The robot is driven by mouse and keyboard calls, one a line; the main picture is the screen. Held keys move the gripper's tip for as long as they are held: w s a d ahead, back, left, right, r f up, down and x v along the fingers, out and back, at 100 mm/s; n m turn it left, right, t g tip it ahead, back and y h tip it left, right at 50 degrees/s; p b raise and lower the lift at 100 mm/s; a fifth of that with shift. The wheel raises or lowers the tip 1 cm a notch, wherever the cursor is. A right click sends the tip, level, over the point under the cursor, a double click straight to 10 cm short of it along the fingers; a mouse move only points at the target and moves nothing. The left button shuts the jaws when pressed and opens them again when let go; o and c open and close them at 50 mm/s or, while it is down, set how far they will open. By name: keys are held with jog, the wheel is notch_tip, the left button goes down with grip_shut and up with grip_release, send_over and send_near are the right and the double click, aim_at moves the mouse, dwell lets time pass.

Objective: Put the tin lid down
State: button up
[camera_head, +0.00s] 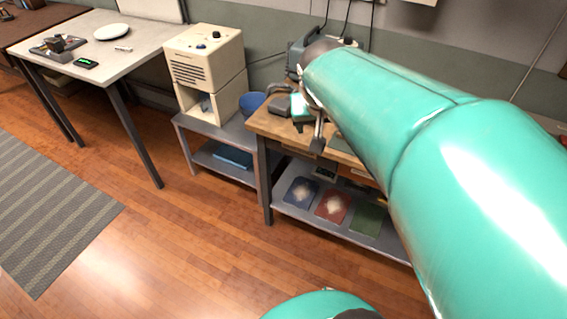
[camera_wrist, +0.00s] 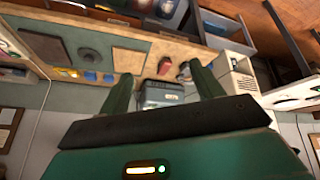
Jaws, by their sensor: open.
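My gripper (camera_wrist: 162,82) is open, with its two dark green fingers spread and nothing between them. In the head view the gripper (camera_head: 317,137) hangs at the near left part of the wooden workbench (camera_head: 268,122), partly hidden by my arm. A flat round grey disc (camera_wrist: 89,56) lies on the bench top in the wrist view, left of the fingers and apart from them. It may be the tin lid, but I cannot be sure. My arm hides most of the bench top in the head view.
A grey machine (camera_wrist: 160,92) stands at the bench's wall side. Small dark (camera_wrist: 164,65) and red (camera_wrist: 184,70) items lie near it. A cream cabinet (camera_head: 205,65) stands left of the bench. A white table (camera_head: 135,50) holds a white round plate (camera_head: 112,32). The wooden floor is open.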

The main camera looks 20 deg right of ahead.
jog(key=s+a+f+n+y, duration=0.1)
jog(key=s+a+n+y, duration=0.2)
jog(key=s+a, duration=0.8)
jog(key=shift+s+f+n+t, duration=0.15)
jog(key=shift+f+n+t, duration=0.1)
jog(key=shift+n+t, duration=0.05)
jog(key=shift+d, duration=0.15)
